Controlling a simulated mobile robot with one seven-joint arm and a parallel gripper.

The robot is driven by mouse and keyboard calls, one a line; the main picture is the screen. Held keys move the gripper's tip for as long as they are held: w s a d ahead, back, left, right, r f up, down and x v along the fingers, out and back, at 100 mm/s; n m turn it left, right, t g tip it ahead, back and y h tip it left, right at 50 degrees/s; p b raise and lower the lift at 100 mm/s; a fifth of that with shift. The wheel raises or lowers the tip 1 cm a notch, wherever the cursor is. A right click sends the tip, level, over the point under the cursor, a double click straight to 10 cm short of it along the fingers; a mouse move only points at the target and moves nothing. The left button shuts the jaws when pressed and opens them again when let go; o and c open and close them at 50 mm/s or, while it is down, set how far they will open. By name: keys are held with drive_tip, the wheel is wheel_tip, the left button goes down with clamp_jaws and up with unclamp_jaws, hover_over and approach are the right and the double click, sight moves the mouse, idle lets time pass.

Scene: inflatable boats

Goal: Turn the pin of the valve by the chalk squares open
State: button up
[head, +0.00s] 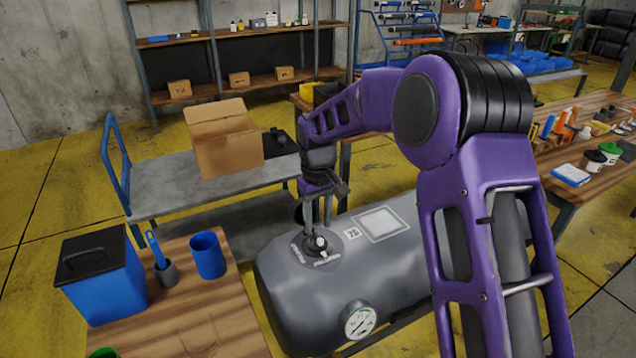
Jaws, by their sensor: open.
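The valve (320,246) sits on top of a grey inflatable tube (285,285). It has a dark round base with pale markings and a small white-tipped pin in its middle. A pale square patch (382,223) with a light outline lies on the tube to the right of the valve; I cannot tell if it is chalk. My gripper (318,226) points down just above the valve, with its fingers apart around or just behind the pin. I cannot tell if they touch it. Which way the pin is turned is too small to tell.
A round gauge (360,320) is on the tube's front side. A wooden table at left holds a blue bin (105,290), a blue cup (208,256) and a brush in a holder (163,265). A cart (180,190) with an open cardboard box (224,140) stands behind.

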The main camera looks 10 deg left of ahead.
sight(318, 235)
wheel_tip(318, 235, up, 14)
drive_tip(key=p, duration=0.1)
idle(0.4)
